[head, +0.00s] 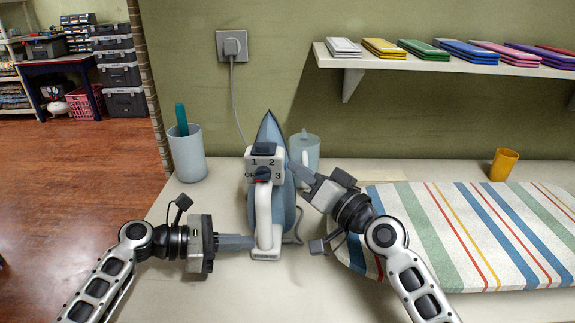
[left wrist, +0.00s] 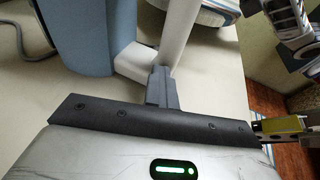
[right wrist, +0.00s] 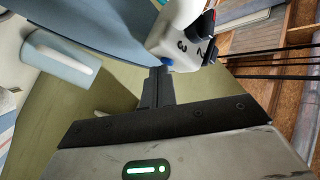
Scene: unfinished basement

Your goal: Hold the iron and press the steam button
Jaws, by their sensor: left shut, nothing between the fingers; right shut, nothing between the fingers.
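A blue and white iron (head: 279,190) stands upright on the counter, its nose up and its white handle (head: 264,222) facing me. The handle's top carries a dial marked OFF, 1, 2, 3 with a red and black knob (head: 263,174) and a dark button (head: 264,149) above it. My left gripper (head: 252,242) is shut, its fingertips beside the lower handle; the left wrist view shows them close to the white handle (left wrist: 176,38). My right gripper (head: 292,168) is shut and empty, its tips at the right side of the dial block; that block also shows in the right wrist view (right wrist: 182,38).
A striped ironing board (head: 480,235) covers the right of the counter. A yellow cup (head: 503,164) is far right. A shelf (head: 400,62) overhangs. The cord runs to a wall socket (head: 232,46).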

